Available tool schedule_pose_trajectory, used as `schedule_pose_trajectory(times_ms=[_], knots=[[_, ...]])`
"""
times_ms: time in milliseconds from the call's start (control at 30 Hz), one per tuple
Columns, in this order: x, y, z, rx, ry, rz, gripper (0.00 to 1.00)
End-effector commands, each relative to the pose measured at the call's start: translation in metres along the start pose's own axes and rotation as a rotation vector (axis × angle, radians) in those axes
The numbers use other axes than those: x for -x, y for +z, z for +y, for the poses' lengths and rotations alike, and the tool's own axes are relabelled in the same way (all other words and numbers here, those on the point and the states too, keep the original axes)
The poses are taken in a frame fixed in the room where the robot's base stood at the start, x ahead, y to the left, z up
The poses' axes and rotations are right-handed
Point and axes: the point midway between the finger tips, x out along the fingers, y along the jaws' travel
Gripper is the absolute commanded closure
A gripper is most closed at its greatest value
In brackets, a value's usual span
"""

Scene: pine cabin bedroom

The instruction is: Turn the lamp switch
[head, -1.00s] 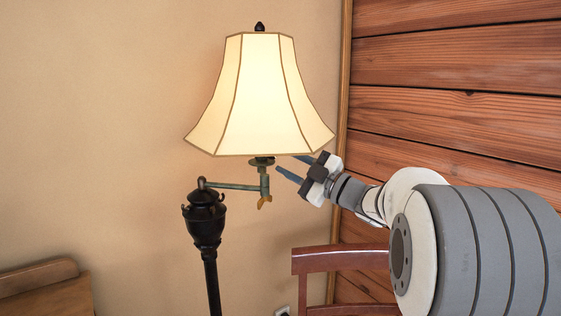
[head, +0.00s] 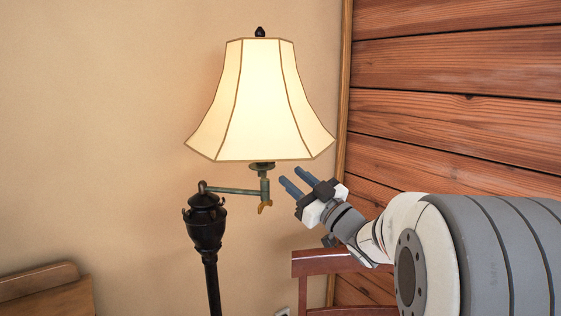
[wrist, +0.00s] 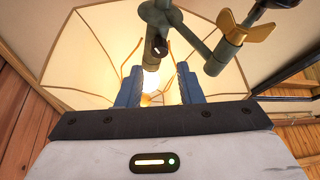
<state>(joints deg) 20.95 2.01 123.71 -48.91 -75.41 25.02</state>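The floor lamp has a lit cream shade (head: 262,105), a dark post (head: 206,225) and a greenish side arm (head: 232,190). A brass wing-shaped piece (head: 265,206) hangs at the arm's end; it also shows in the wrist view (wrist: 246,30). A dark socket (wrist: 155,47) with a small light mark sits below the glowing bulb. I cannot tell which of these parts is the switch. My gripper (head: 291,176) is just right of the arm's end, below the shade, with its blue fingers pointing up and left. In the wrist view the fingers (wrist: 159,82) are apart, with nothing held between them.
A reddish wooden chair back (head: 325,264) stands below my arm. The plank wall (head: 460,60) is at right and the plain wall (head: 90,120) behind. A wooden furniture edge (head: 40,280) is at lower left. The shade is close above the fingers.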

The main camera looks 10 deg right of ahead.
Motion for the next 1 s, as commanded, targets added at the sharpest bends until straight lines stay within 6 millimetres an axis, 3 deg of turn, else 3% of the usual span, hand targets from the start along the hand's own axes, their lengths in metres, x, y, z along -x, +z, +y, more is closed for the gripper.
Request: schedule_pose_trajectory(times_ms=[167,533,900,1000], knots=[[-0.015,0.001,-0.002,-0.051,0.02,0.001,0.67],[-0.069,0.001,-0.001,-0.047,0.018,0.001,0.67],[-0.077,0.002,0.0,-0.046,0.021,0.0,0.67],[-0.077,0.002,0.0,-0.046,0.021,0.0,0.73]])
